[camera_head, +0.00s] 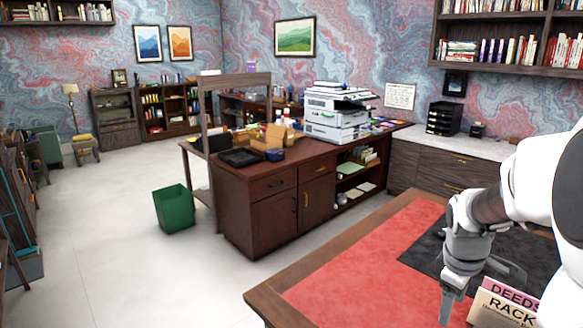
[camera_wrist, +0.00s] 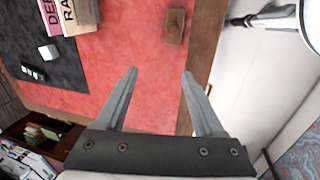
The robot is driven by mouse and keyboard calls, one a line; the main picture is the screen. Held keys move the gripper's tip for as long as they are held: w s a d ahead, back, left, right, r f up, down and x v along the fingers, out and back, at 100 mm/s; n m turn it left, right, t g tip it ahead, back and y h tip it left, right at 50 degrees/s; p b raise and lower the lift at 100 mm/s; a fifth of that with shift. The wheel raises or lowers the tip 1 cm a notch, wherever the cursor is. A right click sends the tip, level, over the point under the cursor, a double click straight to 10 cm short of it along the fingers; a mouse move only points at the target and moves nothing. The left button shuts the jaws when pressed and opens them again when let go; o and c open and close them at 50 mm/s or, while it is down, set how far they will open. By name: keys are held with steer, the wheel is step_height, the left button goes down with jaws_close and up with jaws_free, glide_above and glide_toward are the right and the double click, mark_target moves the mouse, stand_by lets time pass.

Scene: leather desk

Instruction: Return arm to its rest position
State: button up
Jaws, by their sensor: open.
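My gripper (camera_wrist: 158,88) is open and empty in the wrist view, its two grey fingers spread apart over the red leather desk (camera_wrist: 110,80). The arm covers part of the desk there. The sign also shows at the top left of the wrist view (camera_wrist: 78,14), apart from the fingers.
A dark mat (camera_head: 425,253) lies on the desk, with a small white object (camera_wrist: 49,53) on it. A small brown block (camera_wrist: 174,27) lies near the desk's edge. A dark counter (camera_head: 272,185) with a printer (camera_head: 334,120) stands behind; a green bin (camera_head: 174,209) is on the open floor.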

steer(key=s+a+r+m+t, duration=0.25)
steer(key=a+r+m, duration=0.25)
steer(key=r, duration=0.3)
steer(key=s+a+r+m+t, duration=0.1)
steer(key=s+a+r+m, duration=0.35)
steer(key=r, duration=0.25)
steer(key=s+a+f+n+y, duration=0.2)
steer(key=s+a+f, duration=0.3)
steer(key=s+a, duration=0.2)
steer(key=a, duration=0.2)
steer(key=shift+s+a, duration=0.15)
steer(key=shift+a, duration=0.2)
steer(key=shift+t, duration=0.25)
